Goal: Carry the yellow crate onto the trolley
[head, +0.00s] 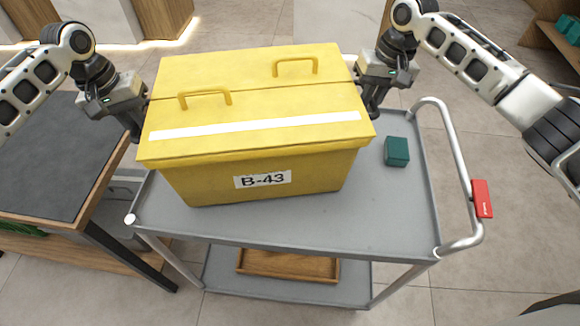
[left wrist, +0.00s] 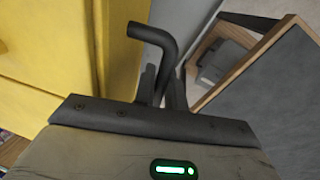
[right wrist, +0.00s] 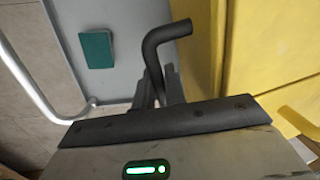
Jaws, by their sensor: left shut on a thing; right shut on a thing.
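The yellow crate (head: 250,170), lidded and labelled B-43, is level over the grey top deck of the trolley (head: 300,228). I cannot tell whether its underside touches the deck. My left gripper (head: 135,128) is shut on the dark bent handle at the crate's left side; that handle shows in the left wrist view (left wrist: 160,38). My right gripper (head: 371,108) is shut on the matching handle at the right side, seen in the right wrist view (right wrist: 160,42). The crate hides the back left of the deck.
A small green box (head: 397,152) stands on the deck right of the crate, with a gap between. The trolley's push bar (head: 462,165) with a red tag is at the right. A dark-topped table (head: 60,160) stands close on the left. A wooden tray (head: 288,265) lies on the lower shelf.

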